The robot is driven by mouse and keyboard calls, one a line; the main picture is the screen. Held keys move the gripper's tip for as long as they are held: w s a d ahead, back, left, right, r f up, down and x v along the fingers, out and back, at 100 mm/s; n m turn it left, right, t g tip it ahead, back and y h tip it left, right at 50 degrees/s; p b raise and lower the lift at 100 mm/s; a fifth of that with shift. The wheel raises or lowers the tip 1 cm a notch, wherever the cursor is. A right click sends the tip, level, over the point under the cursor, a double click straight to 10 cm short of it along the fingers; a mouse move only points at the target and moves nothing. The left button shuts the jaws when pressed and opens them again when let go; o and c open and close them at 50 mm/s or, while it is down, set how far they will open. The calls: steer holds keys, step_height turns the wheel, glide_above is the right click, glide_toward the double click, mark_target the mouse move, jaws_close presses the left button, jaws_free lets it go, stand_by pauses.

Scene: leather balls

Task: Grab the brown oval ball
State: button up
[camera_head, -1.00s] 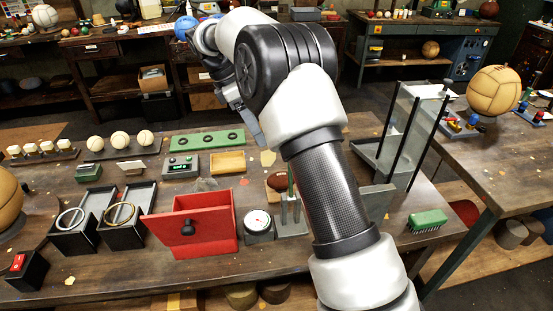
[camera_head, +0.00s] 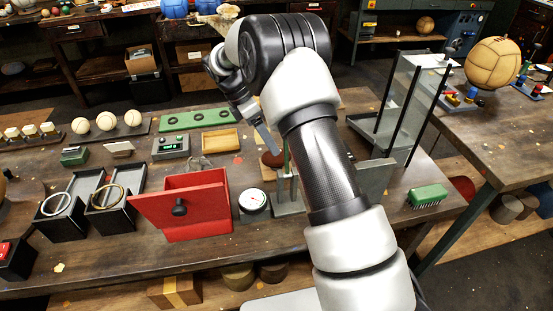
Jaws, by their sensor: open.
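The brown oval ball (camera_head: 272,159) lies on the workbench in the middle, just behind a small grey stand (camera_head: 289,193) with a thin green upright. Only part of the ball shows. My gripper (camera_head: 267,147) points down just above and behind the ball in the picture. It is open with nothing seen in it. One grey finger shows clearly, its tip by the ball's upper edge; whether it touches cannot be told. The other finger is hard to make out.
An open red box (camera_head: 205,212) and a round white dial (camera_head: 253,203) stand in front of the ball. A wooden tray (camera_head: 221,140) is behind left. A tall glass-sided frame (camera_head: 412,110) and a green brush (camera_head: 427,195) are at right.

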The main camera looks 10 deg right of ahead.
mark_target(277, 158)
steer(key=x, duration=0.4)
steer(key=shift+s+a+b, duration=0.15)
steer(key=shift+s+b, duration=0.25)
steer(key=shift+d+f, duration=0.3)
steer(key=shift+f, duration=0.2)
steer(key=c, duration=1.3)
